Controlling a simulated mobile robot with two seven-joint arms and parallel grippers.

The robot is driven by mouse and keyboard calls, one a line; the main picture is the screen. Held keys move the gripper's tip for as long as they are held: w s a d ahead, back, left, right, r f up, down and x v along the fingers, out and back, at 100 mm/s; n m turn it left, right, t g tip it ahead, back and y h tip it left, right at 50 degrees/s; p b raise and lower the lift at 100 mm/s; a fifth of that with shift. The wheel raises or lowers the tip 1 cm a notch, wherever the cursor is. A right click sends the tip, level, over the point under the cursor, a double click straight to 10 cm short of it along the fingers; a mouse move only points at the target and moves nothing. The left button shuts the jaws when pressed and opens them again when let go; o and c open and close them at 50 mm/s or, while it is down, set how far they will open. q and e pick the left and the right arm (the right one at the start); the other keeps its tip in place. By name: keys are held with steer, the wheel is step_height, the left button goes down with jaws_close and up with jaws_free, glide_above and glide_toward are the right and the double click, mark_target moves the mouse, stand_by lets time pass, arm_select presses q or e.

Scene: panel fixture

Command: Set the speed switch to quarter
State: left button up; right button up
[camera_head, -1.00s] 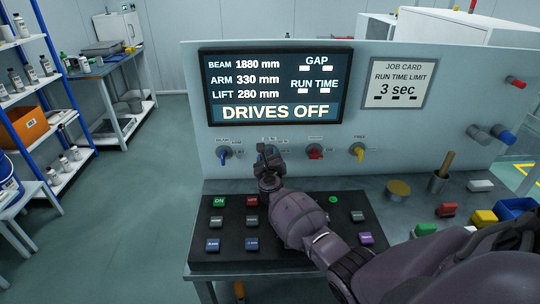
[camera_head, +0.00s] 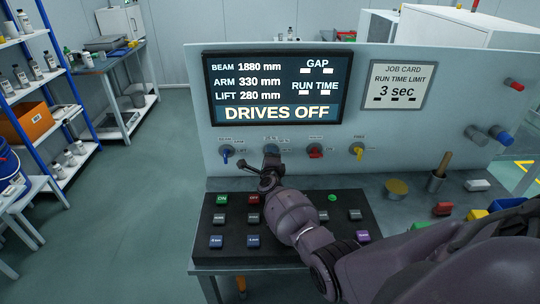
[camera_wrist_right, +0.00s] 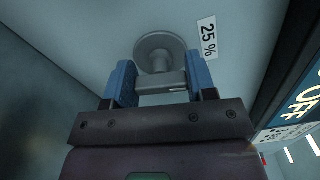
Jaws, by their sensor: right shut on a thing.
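The speed switch (camera_head: 271,150) is a small grey rotary switch on the upright panel, second from the left in its row. My right gripper (camera_head: 267,166) is at it and covers part of it in the head view. In the right wrist view, the grey round base of the switch (camera_wrist_right: 160,48) shows, with its handle bar between the two blue fingertips of my right gripper (camera_wrist_right: 160,84). The gripper is shut on this handle. A label reading 25 % (camera_wrist_right: 207,38) is right of the switch base there. My left gripper is out of view.
A blue switch (camera_head: 227,152) is to the left, a red one (camera_head: 315,151) and a yellow one (camera_head: 357,150) to the right. The display (camera_head: 277,88) above reads DRIVES OFF. A dark button board (camera_head: 228,258) lies below my right arm.

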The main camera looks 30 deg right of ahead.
steer(key=shift+f+n, duration=0.15)
steer(key=shift+n, duration=0.95)
steer(key=o, duration=0.9)
steer(key=shift+o, duration=0.2)
steer(key=shift+p, duration=0.3)
steer(key=p+v, duration=0.2)
steer(key=v, duration=0.7)
steer(key=shift+s+a, duration=0.1)
steer(key=shift+s, duration=0.15)
steer(key=shift+s+a, duration=0.35)
steer(key=shift+s, duration=0.25)
